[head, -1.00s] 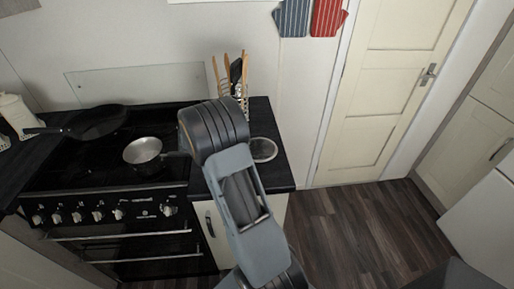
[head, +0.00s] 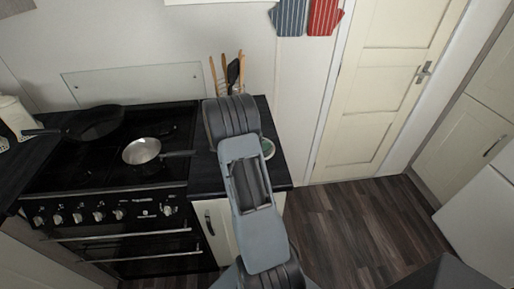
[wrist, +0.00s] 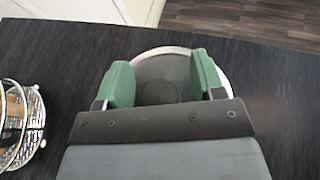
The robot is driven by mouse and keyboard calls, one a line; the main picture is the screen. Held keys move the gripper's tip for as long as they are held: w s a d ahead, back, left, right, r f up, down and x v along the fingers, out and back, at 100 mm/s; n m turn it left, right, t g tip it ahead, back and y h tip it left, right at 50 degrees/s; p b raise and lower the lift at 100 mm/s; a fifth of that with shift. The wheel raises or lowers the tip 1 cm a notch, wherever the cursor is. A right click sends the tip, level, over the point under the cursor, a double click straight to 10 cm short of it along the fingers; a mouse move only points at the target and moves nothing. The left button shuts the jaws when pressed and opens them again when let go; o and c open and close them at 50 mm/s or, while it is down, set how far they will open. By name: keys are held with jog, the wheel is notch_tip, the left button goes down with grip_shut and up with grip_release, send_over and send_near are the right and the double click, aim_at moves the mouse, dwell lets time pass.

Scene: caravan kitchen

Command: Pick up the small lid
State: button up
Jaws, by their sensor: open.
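The small lid (wrist: 158,72) is round, with a pale shiny rim and a grey middle, and lies flat on the dark worktop in the wrist view. My gripper (wrist: 163,80) is open, its two green fingers spread over the lid, one toward each side. Nothing is held between them. I cannot tell how high the fingertips are above the lid. In the head view only a small part of the lid (head: 267,154) shows at the right of my arm, which hides most of it and the gripper.
A wire utensil holder (wrist: 22,122) stands left of the gripper in the wrist view. A small saucepan (head: 142,150) and a black frying pan (head: 95,123) sit on the hob (head: 70,172) to the left. The worktop's edge is close beyond the lid, with open floor (head: 345,225) past it.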

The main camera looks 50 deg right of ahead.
jog(key=shift+c, duration=0.3)
jog(key=c, duration=1)
jog(key=shift+c, duration=0.2)
